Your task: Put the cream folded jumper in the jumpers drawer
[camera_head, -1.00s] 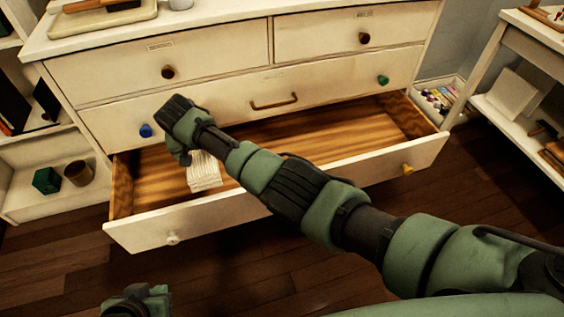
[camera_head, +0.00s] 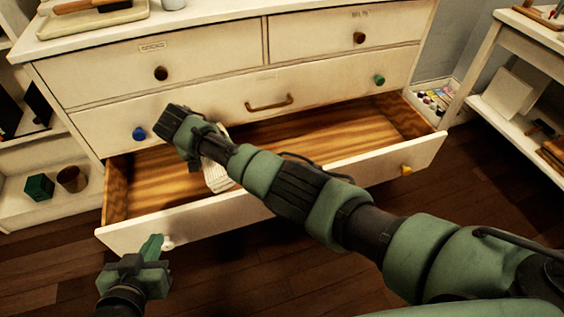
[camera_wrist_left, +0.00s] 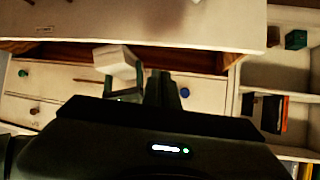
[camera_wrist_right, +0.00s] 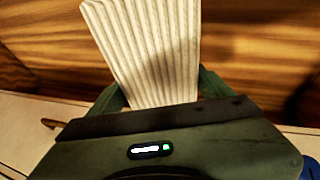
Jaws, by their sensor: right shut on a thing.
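The cream folded jumper (camera_head: 216,176), ribbed and pale, hangs from my right gripper (camera_head: 190,143) over the open bottom drawer (camera_head: 300,192). It fills the middle of the right wrist view (camera_wrist_right: 150,50), between the green fingers, with the drawer's wood behind it. My forearm hides part of it in the head view. Whether it touches the drawer floor I cannot tell. My left gripper (camera_head: 150,250) is low in front of the drawer, beside its white knob (camera_head: 168,243), with its fingers together and nothing visible between them. The left wrist view also shows the jumper (camera_wrist_left: 115,60).
The dresser's upper drawers are shut. The open drawer's front has a yellow knob (camera_head: 406,170) on the right. A shelf with a green cube (camera_head: 39,187) and brown cup (camera_head: 71,178) stands at left. A white side table (camera_head: 515,105) stands at right. The drawer's visible interior is bare.

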